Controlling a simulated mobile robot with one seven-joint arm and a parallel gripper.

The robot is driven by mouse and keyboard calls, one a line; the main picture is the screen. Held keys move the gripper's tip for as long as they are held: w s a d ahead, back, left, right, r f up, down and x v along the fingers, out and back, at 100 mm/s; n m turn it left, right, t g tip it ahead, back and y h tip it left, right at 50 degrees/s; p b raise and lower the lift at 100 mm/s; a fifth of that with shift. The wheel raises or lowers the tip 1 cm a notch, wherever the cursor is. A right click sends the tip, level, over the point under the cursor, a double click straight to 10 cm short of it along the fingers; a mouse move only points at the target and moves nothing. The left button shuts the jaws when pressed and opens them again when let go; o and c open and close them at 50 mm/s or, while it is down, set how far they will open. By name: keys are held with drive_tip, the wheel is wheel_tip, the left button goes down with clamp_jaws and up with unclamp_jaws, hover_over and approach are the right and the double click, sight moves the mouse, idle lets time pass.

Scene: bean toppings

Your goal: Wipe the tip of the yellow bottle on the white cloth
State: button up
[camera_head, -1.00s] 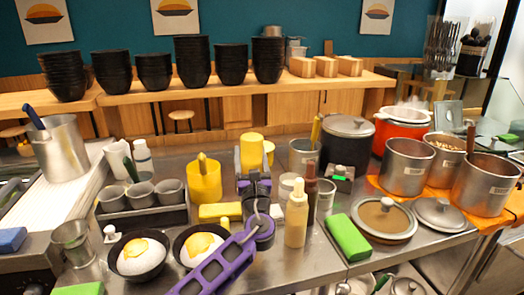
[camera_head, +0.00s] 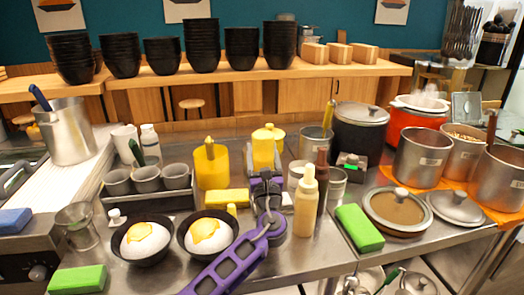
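My purple and dark gripper (camera_head: 264,180) is near the middle of the counter, seen from behind. A bright yellow bottle (camera_head: 263,153) stands up between its fingers, and the gripper appears shut on it. The bottle's lower part and its tip are hidden or cannot be made out. I cannot clearly pick out the white cloth. A ribbed white surface (camera_head: 82,178) lies at the left, but I cannot tell whether it is cloth.
A pale squeeze bottle (camera_head: 306,210) and a dark bottle (camera_head: 322,183) stand just right of my gripper. A yellow jug (camera_head: 211,167), a yellow block (camera_head: 225,198) and two black bowls (camera_head: 146,258) are left. Pots (camera_head: 422,158) crowd the right. Free counter is scarce.

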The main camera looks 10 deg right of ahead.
drive_tip(key=shift+f+b, duration=0.55)
drive_tip(key=shift+f, duration=0.2)
idle(1.5)
drive_tip(key=shift+d, duration=0.15)
drive_tip(key=shift+d, duration=2.5)
drive_tip(key=shift+r, duration=0.1)
drive_tip(key=shift+r+p, duration=2.35)
drive_tip(key=shift+r, duration=0.6)
